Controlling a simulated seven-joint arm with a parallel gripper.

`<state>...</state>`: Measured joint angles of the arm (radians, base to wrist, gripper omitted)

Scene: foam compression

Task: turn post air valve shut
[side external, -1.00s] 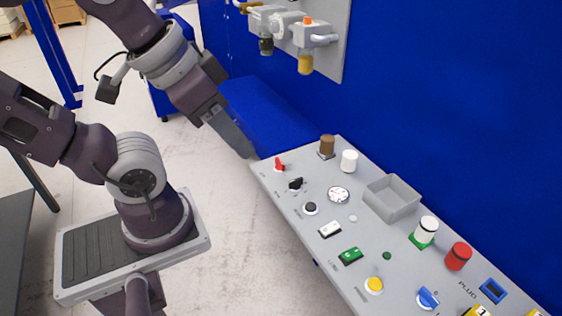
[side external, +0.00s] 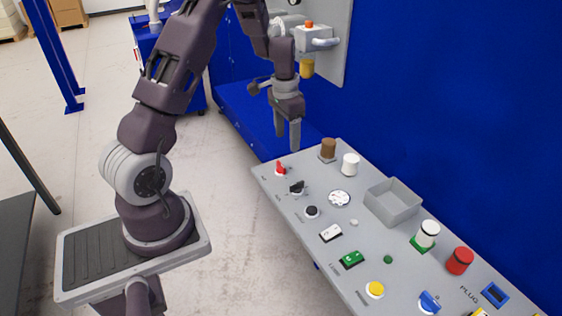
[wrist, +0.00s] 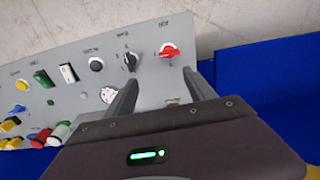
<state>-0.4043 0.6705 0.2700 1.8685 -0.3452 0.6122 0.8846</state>
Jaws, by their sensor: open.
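A red knob (side external: 281,168) sits at the far left corner of the grey panel (side external: 318,262). In the wrist view the red knob (wrist: 170,51) has a light base and a small label beside it, too small to read surely. My gripper (side external: 287,142) points down above and just behind the red knob, fingers apart and empty. In the wrist view my gripper's fingertips (wrist: 158,79) reach toward the knob without touching it. A black selector knob (side external: 297,187) is the red knob's neighbour; it also shows in the wrist view (wrist: 130,61).
A brown post (side external: 328,147) and a white cylinder (side external: 350,164) stand close to the right of my gripper. A grey open box (side external: 393,205) sits farther along. Pneumatic fittings (side external: 318,42) hang on the board behind.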

